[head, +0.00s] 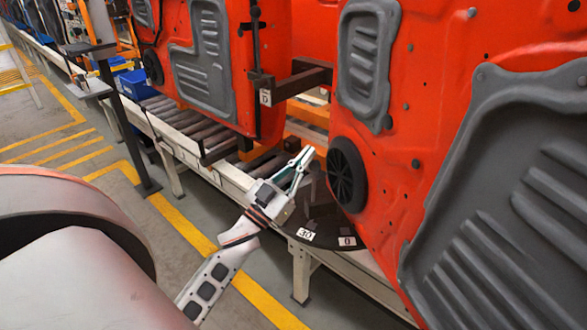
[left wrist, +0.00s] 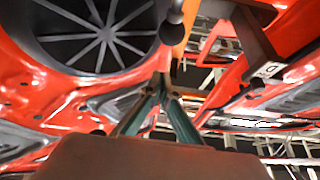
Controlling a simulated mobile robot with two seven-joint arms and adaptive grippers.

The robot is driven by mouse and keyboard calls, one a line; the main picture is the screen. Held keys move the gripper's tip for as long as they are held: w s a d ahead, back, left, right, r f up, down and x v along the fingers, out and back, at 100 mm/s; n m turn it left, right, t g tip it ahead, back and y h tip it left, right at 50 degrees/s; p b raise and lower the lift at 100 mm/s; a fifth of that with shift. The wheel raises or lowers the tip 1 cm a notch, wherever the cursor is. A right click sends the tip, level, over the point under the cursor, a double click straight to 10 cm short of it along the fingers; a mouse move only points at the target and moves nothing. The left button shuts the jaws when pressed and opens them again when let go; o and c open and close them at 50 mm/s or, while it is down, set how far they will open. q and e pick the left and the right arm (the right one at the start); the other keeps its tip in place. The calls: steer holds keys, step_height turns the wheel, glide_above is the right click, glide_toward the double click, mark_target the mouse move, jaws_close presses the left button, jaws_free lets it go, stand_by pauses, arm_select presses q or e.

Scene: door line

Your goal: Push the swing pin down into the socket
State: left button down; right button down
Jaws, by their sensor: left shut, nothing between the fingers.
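My left gripper (head: 307,152) is shut and empty, pointing up and right beside the lower edge of the near red door panel (head: 440,70). In the left wrist view my left gripper (left wrist: 163,82) shows its green fingers meeting at the tips. A dark rounded knob (left wrist: 174,30) shows just beyond the tips; I cannot tell if it is the swing pin. Below the gripper lies a dark round plate (head: 325,228) with labels "30" and "0". The socket cannot be made out for certain. My right gripper is not in view.
A dark bracket (head: 300,82) marked "D" joins the near panel and the farther red panel (head: 285,30). A black round speaker grille (head: 346,175) is close right of the gripper. A roller conveyor (head: 180,115) runs behind. Floor (head: 195,195) left of the conveyor is free.

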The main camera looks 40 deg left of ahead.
mark_target(314, 176)
arm_select(q)
steer(key=f, duration=0.1)
steer(key=w+f, duration=0.1)
steer(key=f, duration=0.1)
steer(key=shift+w+a+f+b, duration=0.1)
steer(key=shift+w+f+b, duration=0.1)
steer(key=shift+w+b, duration=0.15)
steer(key=shift+f, duration=0.1)
